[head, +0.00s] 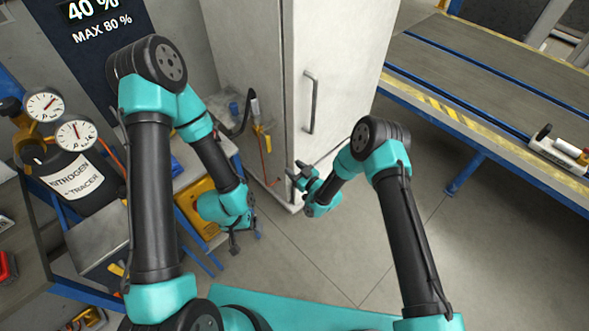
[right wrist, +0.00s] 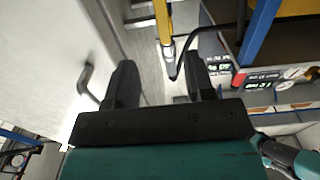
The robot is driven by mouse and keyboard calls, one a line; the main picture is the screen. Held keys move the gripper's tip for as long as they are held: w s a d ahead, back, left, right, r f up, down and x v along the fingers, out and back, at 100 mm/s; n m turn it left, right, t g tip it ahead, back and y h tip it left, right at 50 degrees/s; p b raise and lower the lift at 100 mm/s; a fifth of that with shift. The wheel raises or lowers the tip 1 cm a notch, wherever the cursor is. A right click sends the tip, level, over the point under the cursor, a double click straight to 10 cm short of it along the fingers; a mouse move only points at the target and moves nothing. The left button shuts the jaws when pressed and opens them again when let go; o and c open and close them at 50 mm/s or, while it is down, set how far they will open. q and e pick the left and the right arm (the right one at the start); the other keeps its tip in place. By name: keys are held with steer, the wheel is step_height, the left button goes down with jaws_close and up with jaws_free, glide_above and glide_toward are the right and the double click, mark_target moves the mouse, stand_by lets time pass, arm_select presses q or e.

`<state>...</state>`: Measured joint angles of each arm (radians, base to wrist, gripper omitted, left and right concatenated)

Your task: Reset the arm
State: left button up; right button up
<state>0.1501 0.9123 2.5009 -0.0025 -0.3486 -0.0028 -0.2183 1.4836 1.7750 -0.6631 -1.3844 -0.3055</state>
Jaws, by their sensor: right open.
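My right gripper (head: 297,177) is in front of the base of the white cabinet, to the left of and below its handle in the head view. In the right wrist view its two black fingers (right wrist: 161,84) stand apart with nothing between them. My left arm reaches down on the left of the head view. The left gripper (head: 245,238) hangs low over the floor, beside the blue-legged bench. It is small and dark there, and its jaw opening is hard to make out.
A white cabinet (head: 345,50) with a vertical handle (head: 310,102) stands close behind my right gripper. A nitrogen tracer cylinder (head: 80,180) with gauges is at the left. A blue-edged conveyor (head: 480,85) runs along the right. Open floor (head: 480,250) lies at the lower right.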

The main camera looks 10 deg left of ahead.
steer(key=shift+d, duration=0.1)
stand_by(0.4)
steer(key=s+d+f+m+g+h, duration=0.1)
steer(key=s+d+m+g+h, duration=0.2)
steer(key=d, duration=0.6)
steer(key=s+d+f+m+h, duration=0.1)
steer(key=s+d+m+h, duration=0.25)
steer(key=d, duration=0.65)
steer(key=s+d+r+m+g+h, duration=0.2)
steer(key=s+d, duration=0.5)
steer(key=s, duration=0.4)
steer(key=s+d+r+m+g+h, duration=0.2)
steer(key=s+d+m+g, duration=0.2)
steer(key=s+d, duration=0.3)
steer(key=s+g, duration=0.1)
steer(key=s, duration=0.2)
steer(key=shift+s+d, duration=0.35)
steer(key=shift+s, duration=0.05)
